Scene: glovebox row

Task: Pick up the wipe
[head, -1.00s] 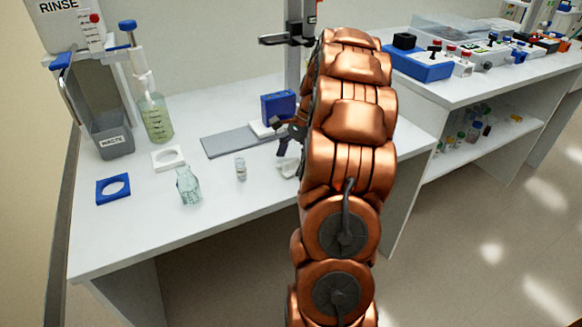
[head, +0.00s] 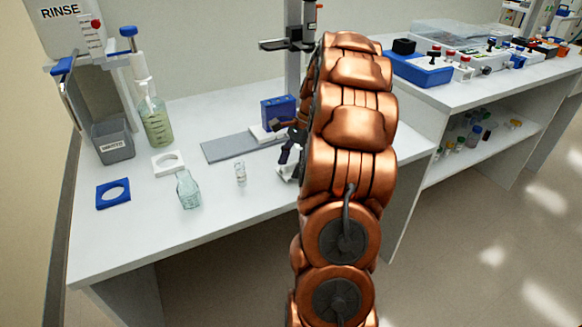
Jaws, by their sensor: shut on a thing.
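The wipe (head: 289,171) is a small crumpled white piece at the right part of the front bench, partly hidden by my copper-coloured arm. My gripper (head: 284,161) is dark, points down at the wipe and is shut on it. The arm covers much of the gripper. I cannot tell whether the wipe is clear of the bench top.
A small clear vial (head: 240,174) and a glass bottle (head: 188,190) stand left of the gripper. A grey mat (head: 230,150) and a blue box (head: 278,111) are behind it. A blue ring holder (head: 113,194), a white ring holder (head: 167,163) and a grey waste bin (head: 113,143) are farther left.

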